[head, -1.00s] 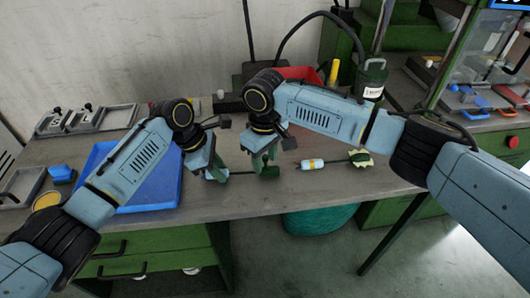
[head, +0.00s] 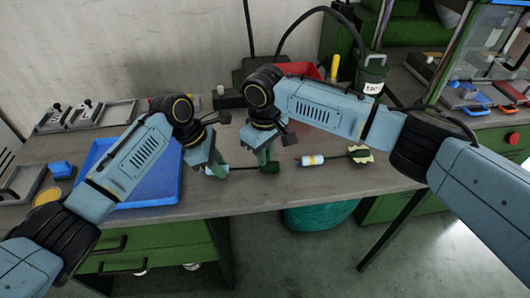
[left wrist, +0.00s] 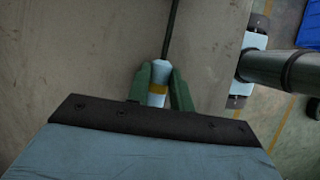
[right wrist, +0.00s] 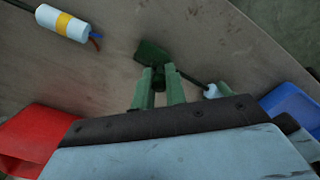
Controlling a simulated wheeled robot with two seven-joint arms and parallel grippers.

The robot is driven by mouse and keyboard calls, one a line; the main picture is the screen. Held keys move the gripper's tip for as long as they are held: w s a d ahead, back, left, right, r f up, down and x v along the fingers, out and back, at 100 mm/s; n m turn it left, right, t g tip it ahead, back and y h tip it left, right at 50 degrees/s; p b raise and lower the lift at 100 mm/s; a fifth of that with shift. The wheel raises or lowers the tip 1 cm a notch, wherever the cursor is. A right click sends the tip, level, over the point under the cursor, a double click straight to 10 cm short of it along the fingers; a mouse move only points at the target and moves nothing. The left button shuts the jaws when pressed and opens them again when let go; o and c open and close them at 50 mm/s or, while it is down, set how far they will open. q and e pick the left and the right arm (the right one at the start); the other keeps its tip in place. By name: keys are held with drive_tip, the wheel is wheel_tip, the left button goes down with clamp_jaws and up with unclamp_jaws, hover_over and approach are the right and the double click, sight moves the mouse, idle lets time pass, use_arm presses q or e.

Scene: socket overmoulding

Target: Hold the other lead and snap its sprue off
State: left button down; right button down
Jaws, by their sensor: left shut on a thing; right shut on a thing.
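My left gripper (head: 214,171) is shut on the white, yellow-banded body (left wrist: 158,92) of a lead. The lead's dark cable (head: 243,169) runs right to a dark green moulded socket (right wrist: 152,54). My right gripper (head: 268,157) is shut at that socket; its fingers (right wrist: 158,88) close on a small green piece beside the block, probably the sprue, mostly hidden between them. A second lead (head: 312,160), also white with a yellow band, lies on the bench to the right. Its far end carries a green socket with cream material (head: 361,155). Its red and blue wire ends show in the right wrist view (right wrist: 96,41).
A blue tray (head: 150,185) lies left, partly under my left arm. A red bin (head: 300,70) stands behind my right arm, near a green canister (head: 371,75). Grey fixtures (head: 85,116) sit at the back left. The bench front edge is close to both grippers.

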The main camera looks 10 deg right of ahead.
drive_tip(key=shift+d+r, duration=0.1)
drive_tip(key=shift+d, duration=0.1)
idle(0.3)
drive_tip(key=shift+r, duration=3)
use_arm(q)
drive_tip(key=c, duration=1.2)
unclamp_jaws()
drive_tip(key=shift+o, duration=0.2)
drive_tip(key=shift+r, duration=0.1)
